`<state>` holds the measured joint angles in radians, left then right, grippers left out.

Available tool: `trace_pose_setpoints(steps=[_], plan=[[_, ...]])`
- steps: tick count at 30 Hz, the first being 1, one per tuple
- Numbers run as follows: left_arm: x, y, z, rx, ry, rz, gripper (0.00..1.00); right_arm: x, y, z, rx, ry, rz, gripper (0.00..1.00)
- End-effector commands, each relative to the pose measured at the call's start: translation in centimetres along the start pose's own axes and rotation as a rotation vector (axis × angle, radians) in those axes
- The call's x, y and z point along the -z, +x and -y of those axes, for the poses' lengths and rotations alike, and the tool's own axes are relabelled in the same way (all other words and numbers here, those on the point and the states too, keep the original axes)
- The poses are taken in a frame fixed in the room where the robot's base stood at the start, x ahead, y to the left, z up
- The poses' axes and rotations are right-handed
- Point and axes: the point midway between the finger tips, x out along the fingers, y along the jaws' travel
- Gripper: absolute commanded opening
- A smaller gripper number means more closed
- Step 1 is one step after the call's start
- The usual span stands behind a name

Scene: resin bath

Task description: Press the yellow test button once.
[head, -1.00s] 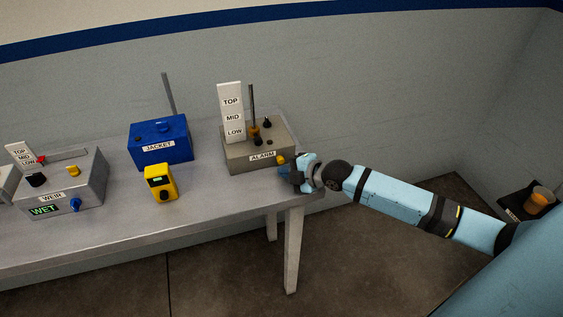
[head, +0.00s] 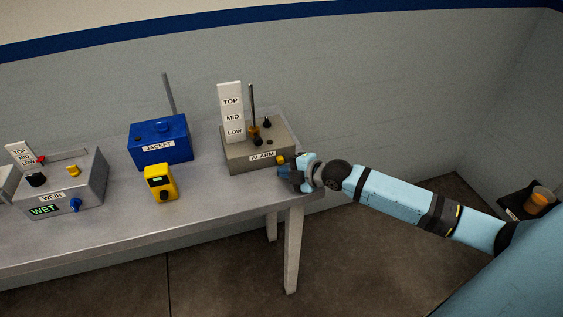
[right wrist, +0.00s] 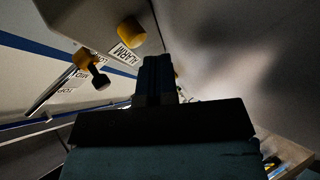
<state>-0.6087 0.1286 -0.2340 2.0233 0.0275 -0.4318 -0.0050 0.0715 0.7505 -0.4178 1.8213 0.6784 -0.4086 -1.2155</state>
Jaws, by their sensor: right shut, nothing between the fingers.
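The grey ALARM box (head: 250,158) stands at the right end of the table. A yellow button (head: 281,160) sticks out of its front face, right of the ALARM label. It also shows in the right wrist view, where the yellow button (right wrist: 131,31) is up and left of the fingertips. My right gripper (head: 287,173) is shut and empty, just below and right of this button. In the right wrist view, a gap shows between the shut fingers (right wrist: 158,70) and the button. My left gripper is out of view.
On the ALARM box stand a TOP/MID/LOW plate (head: 231,112) and a rod (head: 252,105). Left of it are the blue JACKET box (head: 160,143), a yellow handheld unit (head: 161,184) and the WEIR box (head: 60,190). The table (head: 215,195) is bare in front.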

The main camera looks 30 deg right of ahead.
Motion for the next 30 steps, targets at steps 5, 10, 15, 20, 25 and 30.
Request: trace_pose_setpoints(steps=[5,10,15,20,25,30], plan=[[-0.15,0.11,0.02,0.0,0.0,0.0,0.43,-0.32,0.44,-0.34,-0.001,-0.002,0.0,0.0],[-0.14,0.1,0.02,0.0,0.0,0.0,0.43,-0.37,0.5,-0.39,-0.001,0.0,0.0,0.0],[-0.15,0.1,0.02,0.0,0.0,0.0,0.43,-0.37,0.5,-0.38,0.0,0.0,0.0,0.0],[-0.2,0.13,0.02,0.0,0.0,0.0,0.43,-0.43,0.58,-0.41,0.0,0.0,0.0,0.0],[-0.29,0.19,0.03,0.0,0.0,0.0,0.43,-0.54,0.73,-0.47,0.0,0.0,0.0,0.0],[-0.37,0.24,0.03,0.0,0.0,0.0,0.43,-0.64,0.87,-0.58,0.0,-0.001,0.0,0.0]])
